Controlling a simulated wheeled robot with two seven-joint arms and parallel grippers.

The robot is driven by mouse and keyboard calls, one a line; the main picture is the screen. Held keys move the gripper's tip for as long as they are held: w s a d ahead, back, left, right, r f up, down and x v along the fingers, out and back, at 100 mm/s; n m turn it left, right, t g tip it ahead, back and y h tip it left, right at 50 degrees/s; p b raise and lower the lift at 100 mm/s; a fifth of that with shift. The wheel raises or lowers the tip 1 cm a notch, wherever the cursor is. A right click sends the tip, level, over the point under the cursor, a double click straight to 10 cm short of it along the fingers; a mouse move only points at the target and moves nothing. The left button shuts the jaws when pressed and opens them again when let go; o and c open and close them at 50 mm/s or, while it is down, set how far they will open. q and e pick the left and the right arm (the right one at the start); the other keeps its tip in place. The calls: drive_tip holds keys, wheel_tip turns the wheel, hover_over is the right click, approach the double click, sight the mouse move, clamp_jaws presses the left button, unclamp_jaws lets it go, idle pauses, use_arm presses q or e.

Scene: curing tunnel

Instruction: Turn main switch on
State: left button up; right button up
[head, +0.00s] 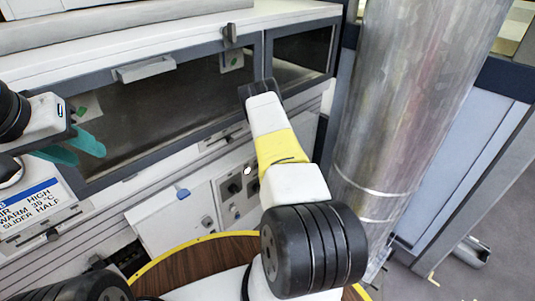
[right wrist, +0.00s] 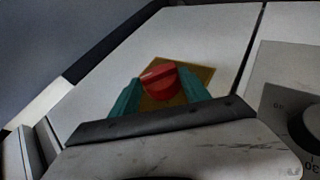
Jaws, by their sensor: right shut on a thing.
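The main switch (right wrist: 160,78) is a red rotary knob on a yellow square plate (right wrist: 204,73), set in a pale panel in the right wrist view. Its grip bar lies nearly crosswise, slightly tilted. My right gripper (right wrist: 159,88) has its teal fingers on either side of the knob, shut on it. In the head view my right arm covers the switch and the right gripper. My left gripper (head: 89,156) is at the left of the head view, its teal fingers apart and empty, in front of the dark cabinet window.
A sign (head: 32,208) reads WARM 35 °C, HIGH, SLIDER HALF. A white panel (head: 160,222) has a blue knob (head: 182,194). Black dials (head: 235,187) sit right of it. A big metal duct (head: 400,100) stands close right of my right arm. A round yellow-rimmed wooden top (head: 185,262) is below.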

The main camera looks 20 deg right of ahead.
drive_tip(key=shift+w+d+r+y, duration=0.1)
drive_tip(key=shift+w+r+y, duration=0.05)
drive_tip(key=shift+y, duration=0.35)
drive_tip(key=shift+g, duration=0.3)
drive_tip(key=o, duration=1.3)
drive_tip(key=shift+v, duration=4)
